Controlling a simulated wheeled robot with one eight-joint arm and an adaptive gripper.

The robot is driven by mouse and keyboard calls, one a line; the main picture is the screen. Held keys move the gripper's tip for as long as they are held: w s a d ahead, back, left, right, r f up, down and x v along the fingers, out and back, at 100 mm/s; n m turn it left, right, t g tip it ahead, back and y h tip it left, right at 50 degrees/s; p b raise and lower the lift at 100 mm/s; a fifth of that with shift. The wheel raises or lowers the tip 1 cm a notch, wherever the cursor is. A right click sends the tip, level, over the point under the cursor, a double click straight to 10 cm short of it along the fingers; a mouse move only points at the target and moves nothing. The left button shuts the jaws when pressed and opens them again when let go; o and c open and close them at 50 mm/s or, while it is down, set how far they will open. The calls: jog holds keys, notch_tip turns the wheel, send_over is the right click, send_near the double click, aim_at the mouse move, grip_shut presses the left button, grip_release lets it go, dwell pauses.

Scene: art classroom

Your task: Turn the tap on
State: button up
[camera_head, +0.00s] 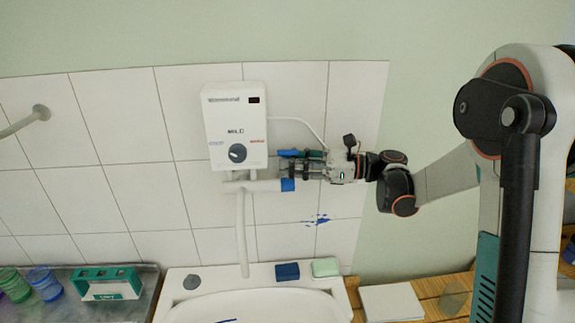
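A white water heater box (236,125) with a dark round dial (238,153) hangs on the tiled wall.
A white sink (270,305) stands below, with a dark blue block (287,271) and a pale green block (325,267) on its back rim. A teal holder (108,284) and coloured glasses (45,283) stand on a metal counter at left. A white board (391,302) lies on wood at right.

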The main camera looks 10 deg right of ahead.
jog(key=shift+w+a, duration=0.1)
jog(key=shift+a, duration=0.45)
grip_shut()
jog(key=shift+s+f+n+b, duration=0.15)
jog(key=shift+s+n+b, duration=0.6)
jog(key=shift+n, duration=0.35)
jog(key=shift+s+n+y+b, duration=0.35)
jog(key=shift+n+y, duration=0.15)
jog(key=shift+n, duration=0.3)
